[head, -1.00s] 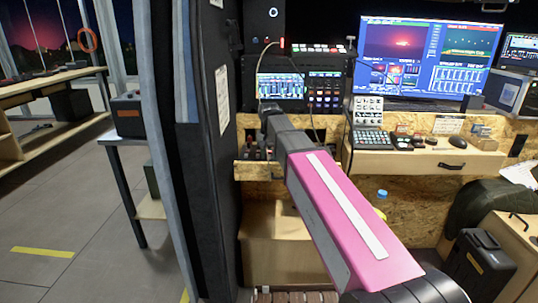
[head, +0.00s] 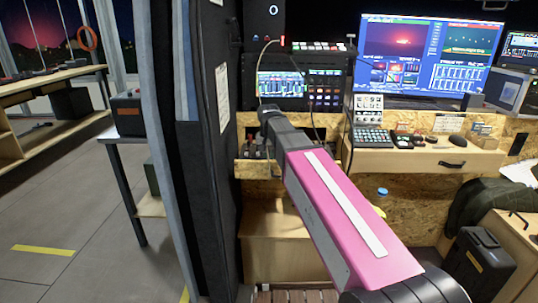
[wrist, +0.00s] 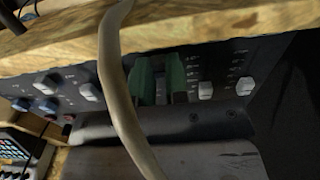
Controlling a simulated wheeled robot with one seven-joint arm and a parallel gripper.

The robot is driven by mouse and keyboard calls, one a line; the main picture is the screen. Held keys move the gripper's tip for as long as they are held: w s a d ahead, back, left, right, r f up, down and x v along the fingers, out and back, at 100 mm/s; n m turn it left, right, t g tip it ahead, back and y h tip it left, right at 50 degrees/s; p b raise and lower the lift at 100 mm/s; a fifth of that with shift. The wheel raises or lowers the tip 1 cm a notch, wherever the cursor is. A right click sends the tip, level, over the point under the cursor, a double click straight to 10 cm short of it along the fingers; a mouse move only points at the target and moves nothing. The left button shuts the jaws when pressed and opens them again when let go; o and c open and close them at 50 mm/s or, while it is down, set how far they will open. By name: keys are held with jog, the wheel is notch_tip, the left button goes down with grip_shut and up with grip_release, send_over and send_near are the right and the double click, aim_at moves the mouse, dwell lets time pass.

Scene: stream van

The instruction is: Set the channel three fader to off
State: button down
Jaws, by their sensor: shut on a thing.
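A dark panel (wrist: 65,78) with several pale fader caps is in the wrist view, under a wooden edge. My gripper (wrist: 161,92) has green fingers and is shut on a fader cap in the panel's row. The fingers and a pale cable hide most of that cap, and its label is unreadable. Free caps show left of the fingers (wrist: 90,92) and right of them, one near (wrist: 205,90) and one farther right (wrist: 245,86). In the head view the panel (head: 246,152) sits low behind my arm, which hides the fingers.
A pale cable (wrist: 122,90) crosses the wrist view close in front, left of the fingers. The wooden shelf edge (wrist: 200,22) runs just above the panel in that view. In the head view a desk (head: 425,157) with a keypad and mouse stands right of my arm.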

jog(key=shift+s, duration=0.1)
jog(key=c, duration=1.1)
grip_release()
jog(key=shift+r, duration=0.1)
notch_tip(320, 180, up, 11)
jog(key=shift+f, duration=0.2)
